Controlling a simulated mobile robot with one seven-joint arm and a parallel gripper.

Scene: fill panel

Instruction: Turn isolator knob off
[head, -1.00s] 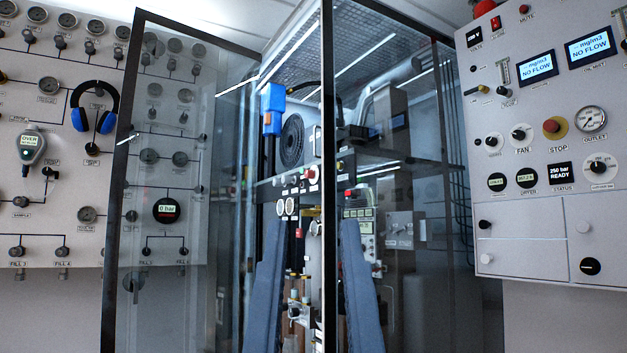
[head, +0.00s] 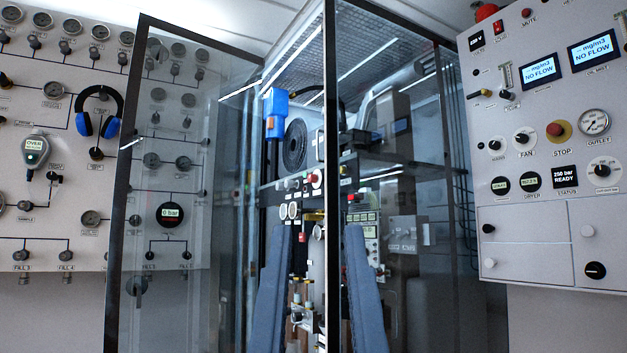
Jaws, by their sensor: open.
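The isolator knob cannot be told for sure, as the small labels are too blurred to read. Rotary knobs on the right panel (head: 520,240) include a large round selector (head: 603,170) under the outlet gauge, a FAN knob (head: 522,139) and a black knob (head: 595,270) at the lower right. My gripper (head: 318,228) shows as two long blue-grey fingers at the bottom middle. They are apart with nothing held between them, in front of the glass enclosure and well left of the right panel's knobs.
A dark-framed glass door (head: 190,300) stands open on the left, and the dark enclosure post (head: 330,120) rises at the middle. Machinery with a blue unit (head: 276,113) is behind the glass. The left wall panel holds gauges, valves, blue headphones (head: 82,124) and a handheld meter (head: 36,150).

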